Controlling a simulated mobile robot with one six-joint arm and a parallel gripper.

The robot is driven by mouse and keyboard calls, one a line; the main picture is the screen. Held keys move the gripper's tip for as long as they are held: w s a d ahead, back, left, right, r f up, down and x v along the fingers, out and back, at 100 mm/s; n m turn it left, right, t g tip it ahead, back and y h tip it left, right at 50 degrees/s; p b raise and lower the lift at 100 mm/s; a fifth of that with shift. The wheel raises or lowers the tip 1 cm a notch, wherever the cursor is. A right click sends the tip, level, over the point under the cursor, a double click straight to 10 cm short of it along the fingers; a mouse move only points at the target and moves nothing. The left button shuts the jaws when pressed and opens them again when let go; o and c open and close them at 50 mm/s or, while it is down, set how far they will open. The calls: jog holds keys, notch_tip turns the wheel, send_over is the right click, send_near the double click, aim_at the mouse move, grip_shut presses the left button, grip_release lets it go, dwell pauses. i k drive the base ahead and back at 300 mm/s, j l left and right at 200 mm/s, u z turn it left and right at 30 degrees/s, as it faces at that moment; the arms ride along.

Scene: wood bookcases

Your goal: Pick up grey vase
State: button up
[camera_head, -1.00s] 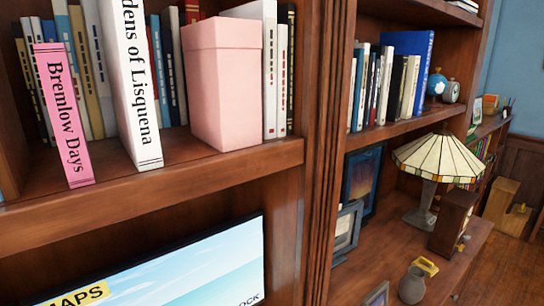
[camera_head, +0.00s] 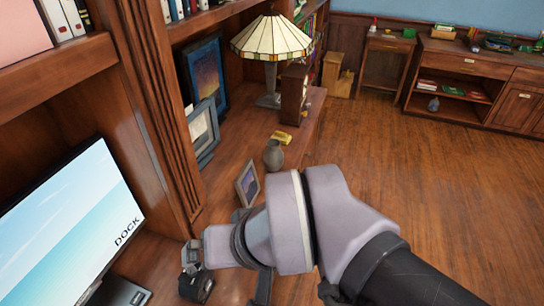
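The small grey vase (camera_head: 274,156) stands upright on the wooden counter, near its front edge. It is rounded with a narrow neck. My arm reaches in from the lower right, and its end, my gripper (camera_head: 192,262), points left over the lower part of the counter. The gripper is to the left of the vase and lower in the picture, apart from it. Its fingers are small and partly hidden by the wrist, so whether they are open or shut is unclear.
Beside the vase are a yellow object (camera_head: 281,137) and a small picture frame (camera_head: 247,184). Behind stand a stained-glass lamp (camera_head: 271,40), a brown clock (camera_head: 293,95) and larger frames (camera_head: 203,132). A monitor (camera_head: 75,235) is at left. Open wooden floor (camera_head: 410,170) lies right.

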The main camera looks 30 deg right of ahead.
aim_at(273, 156)
jog(key=l, duration=0.25)
jog(key=i+l+u, duration=0.1)
jog(key=l, duration=0.25)
jog(key=i+l+u, duration=0.1)
jog(key=i+l, duration=0.15)
jog(key=i+l+u, duration=0.1)
jog(key=l, duration=0.35)
jog(key=i+l+u, duration=0.1)
jog(key=l, duration=0.3)
jog(key=i+l+u, duration=0.1)
jog(key=l, duration=0.3)
jog(key=i, duration=0.3)
jog(key=l+u, duration=0.05)
